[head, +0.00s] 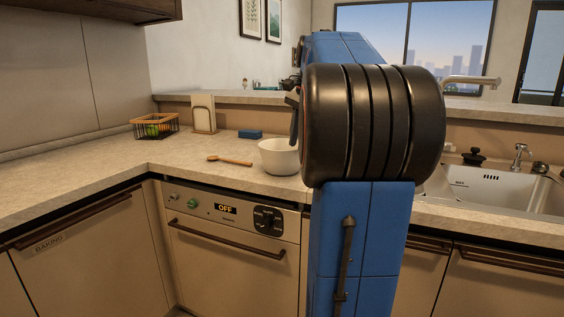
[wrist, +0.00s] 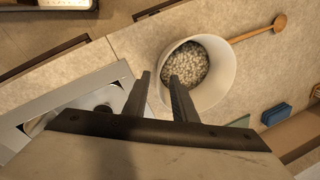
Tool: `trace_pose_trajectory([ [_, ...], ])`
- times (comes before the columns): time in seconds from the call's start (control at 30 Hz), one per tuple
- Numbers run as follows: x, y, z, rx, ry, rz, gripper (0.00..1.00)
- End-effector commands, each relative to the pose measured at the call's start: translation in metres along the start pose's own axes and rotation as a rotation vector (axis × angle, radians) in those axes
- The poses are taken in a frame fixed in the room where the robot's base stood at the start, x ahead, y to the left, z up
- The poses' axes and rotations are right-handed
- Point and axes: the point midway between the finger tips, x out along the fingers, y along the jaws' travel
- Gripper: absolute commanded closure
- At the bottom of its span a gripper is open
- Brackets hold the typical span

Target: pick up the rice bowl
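The rice bowl (head: 277,160) is white and stands upright on the counter; its right edge is close to my arm in the head view. In the wrist view the bowl (wrist: 219,91) shows white grains inside. My gripper (wrist: 158,77) is open, its two dark fingers apart. In that view the bowl's near-left rim shows between the fingers: one finger lies outside the bowl, the other overlaps its inside. I cannot tell whether they touch it. In the head view my arm hides most of the gripper (head: 294,113).
A wooden spoon (head: 230,161) lies left of the bowl, with a blue sponge (head: 250,134) behind. A wire basket (head: 155,125) and a board in a stand (head: 203,114) are further back. The sink (head: 490,185) is at right. The left counter is clear.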

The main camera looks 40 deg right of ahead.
Motion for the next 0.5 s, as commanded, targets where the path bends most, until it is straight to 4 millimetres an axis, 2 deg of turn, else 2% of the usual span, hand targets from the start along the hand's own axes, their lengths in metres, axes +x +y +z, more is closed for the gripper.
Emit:
trace_pose_trajectory([
  [0.17, 0.010, 0.000, -0.001, 0.000, 0.000, 0.000, 0.75],
  [0.5, 0.051, 0.000, -0.003, -0.001, -0.001, 0.000, 0.75],
])
